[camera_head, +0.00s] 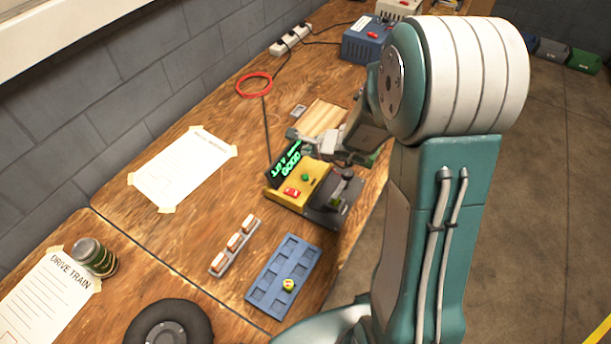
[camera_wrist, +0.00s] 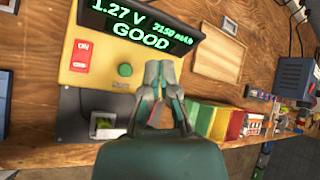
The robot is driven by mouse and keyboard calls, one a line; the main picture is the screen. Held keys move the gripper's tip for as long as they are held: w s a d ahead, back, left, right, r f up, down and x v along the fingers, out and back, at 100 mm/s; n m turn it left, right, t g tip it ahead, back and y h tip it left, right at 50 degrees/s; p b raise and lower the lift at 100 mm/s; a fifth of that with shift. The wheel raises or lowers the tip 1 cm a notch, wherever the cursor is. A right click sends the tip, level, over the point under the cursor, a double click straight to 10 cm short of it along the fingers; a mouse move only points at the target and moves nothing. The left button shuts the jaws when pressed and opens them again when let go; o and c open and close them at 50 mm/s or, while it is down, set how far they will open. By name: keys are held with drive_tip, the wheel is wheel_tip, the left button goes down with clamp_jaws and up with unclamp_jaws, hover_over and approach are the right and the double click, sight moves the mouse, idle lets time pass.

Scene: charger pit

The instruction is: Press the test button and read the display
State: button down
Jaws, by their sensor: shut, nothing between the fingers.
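The tester (camera_head: 284,198) is a yellow box on the wooden bench, also in the wrist view (camera_wrist: 100,80). Its black display (camera_wrist: 135,22) shows green text: 1.27 V, what looks like 2150 mAh, and GOOD. A round green button (camera_wrist: 125,70) stands on the yellow top, and shows in the head view (camera_head: 305,177). A red ON switch (camera_wrist: 81,55) is left of it. A dark cradle (camera_wrist: 75,105) with a green item joins the box. My gripper (camera_wrist: 161,68) is shut and empty, its tips right of the button in the wrist view and apart from it.
A blue compartment tray (camera_head: 262,290) with one yellow-topped cell and a rack of orange-white pieces (camera_head: 233,245) lie in front. A wooden tray (camera_head: 320,117), red ring (camera_head: 254,85) and blue box (camera_head: 362,42) are behind. Coloured bins (camera_wrist: 215,122) show in the wrist view.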

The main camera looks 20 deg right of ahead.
sight(307, 177)
drive_tip(key=shift+f, duration=3.85)
drive_tip(key=shift+f, duration=0.3)
drive_tip(key=shift+f, duration=0.4)
drive_tip(key=shift+r, duration=0.8)
drive_tip(key=shift+r, duration=2.5)
